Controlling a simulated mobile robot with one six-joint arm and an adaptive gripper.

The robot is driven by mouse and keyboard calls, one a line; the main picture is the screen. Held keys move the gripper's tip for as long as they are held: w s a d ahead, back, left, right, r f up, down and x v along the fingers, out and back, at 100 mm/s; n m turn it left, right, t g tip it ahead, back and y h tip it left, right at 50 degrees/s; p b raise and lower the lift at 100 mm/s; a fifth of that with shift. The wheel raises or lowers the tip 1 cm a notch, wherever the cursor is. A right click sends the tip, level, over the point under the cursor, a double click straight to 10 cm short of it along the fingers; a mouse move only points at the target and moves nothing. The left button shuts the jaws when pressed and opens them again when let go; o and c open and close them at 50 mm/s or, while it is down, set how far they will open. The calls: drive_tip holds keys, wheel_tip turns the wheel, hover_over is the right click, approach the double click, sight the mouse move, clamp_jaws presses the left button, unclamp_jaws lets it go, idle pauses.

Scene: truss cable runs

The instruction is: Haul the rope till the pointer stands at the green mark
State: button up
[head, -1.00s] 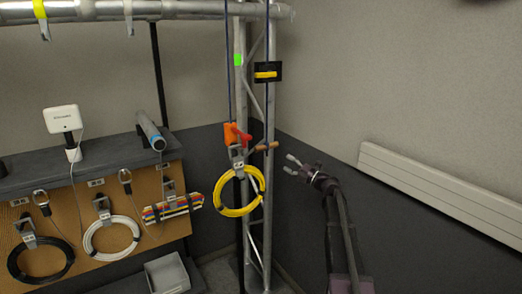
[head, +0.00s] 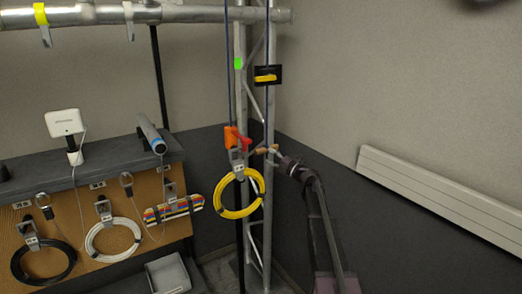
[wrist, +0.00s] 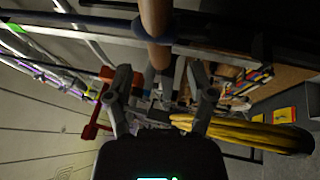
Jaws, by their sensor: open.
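The dark rope (head: 267,112) hangs along the truss, with a wooden handle (head: 266,149) across its lower part. A black plate with a yellow pointer (head: 266,78) sits higher on that line. The green mark (head: 238,63) is on the truss's left upright, slightly above the pointer's level in the picture. My gripper (head: 277,153) is at the handle's right end. In the wrist view my gripper (wrist: 162,80) is open, the handle (wrist: 155,22) lies ahead of and between the fingertips, and the rope (wrist: 90,20) crosses it. I cannot tell whether they touch.
An orange-red fitting (head: 236,138) and a hanging yellow cable coil (head: 238,194) are close left of the handle. The truss (head: 251,220) stands behind. A pegboard bench (head: 90,190) with coils is at left, a white wall radiator (head: 440,190) at right.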

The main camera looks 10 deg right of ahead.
sight(263, 152)
drive_tip(key=shift+p+x, duration=0.45)
drive_tip(key=shift+x, duration=2.05)
drive_tip(key=shift+c, duration=0.2)
clamp_jaws()
